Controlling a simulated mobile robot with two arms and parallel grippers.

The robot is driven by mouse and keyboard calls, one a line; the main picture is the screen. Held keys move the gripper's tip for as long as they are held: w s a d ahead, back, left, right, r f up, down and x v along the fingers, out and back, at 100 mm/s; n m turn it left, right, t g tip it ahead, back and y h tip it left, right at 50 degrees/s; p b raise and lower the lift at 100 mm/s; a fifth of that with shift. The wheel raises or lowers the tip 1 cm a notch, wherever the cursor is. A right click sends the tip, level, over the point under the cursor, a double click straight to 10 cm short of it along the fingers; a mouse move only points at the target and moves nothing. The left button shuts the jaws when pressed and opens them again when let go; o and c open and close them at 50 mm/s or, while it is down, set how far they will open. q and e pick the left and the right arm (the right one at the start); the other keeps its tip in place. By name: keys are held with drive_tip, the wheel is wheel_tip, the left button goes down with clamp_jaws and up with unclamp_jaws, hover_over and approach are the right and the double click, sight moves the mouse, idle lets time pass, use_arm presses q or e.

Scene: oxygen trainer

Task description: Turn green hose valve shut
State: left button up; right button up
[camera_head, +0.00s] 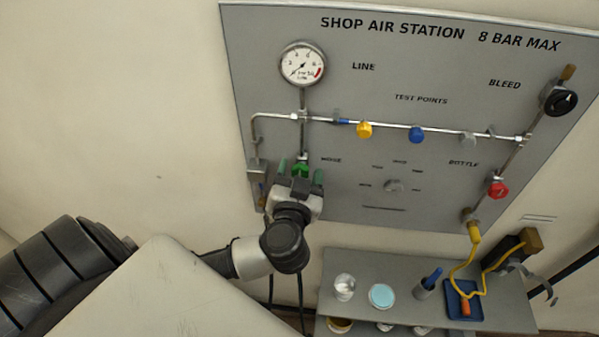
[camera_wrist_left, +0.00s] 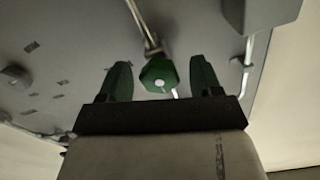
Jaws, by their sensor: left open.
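The green hose valve (camera_head: 301,169) is on the grey panel below the gauge, at the lower end of a vertical pipe. In the left wrist view its green knob (camera_wrist_left: 158,75) shows a pale centre and lies between the two green fingertips. My left gripper (camera_head: 301,176) is open in front of the valve. In the left wrist view its fingers (camera_wrist_left: 160,82) stand on either side of the knob, with a visible gap on each side. The head view hides the valve's lower part behind the gripper. My right gripper is not in view.
A gauge (camera_head: 303,64) sits above the valve. Yellow (camera_head: 364,130) and blue (camera_head: 416,135) test points line the pipe. A red valve (camera_head: 497,188) and a black bleed knob (camera_head: 560,98) are at the right. A grey shelf (camera_head: 395,314) below holds small items.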

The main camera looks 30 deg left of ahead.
use_arm(q)
drive_tip(key=b+v, duration=0.3)
drive_tip(key=v, duration=0.8)
idle(0.3)
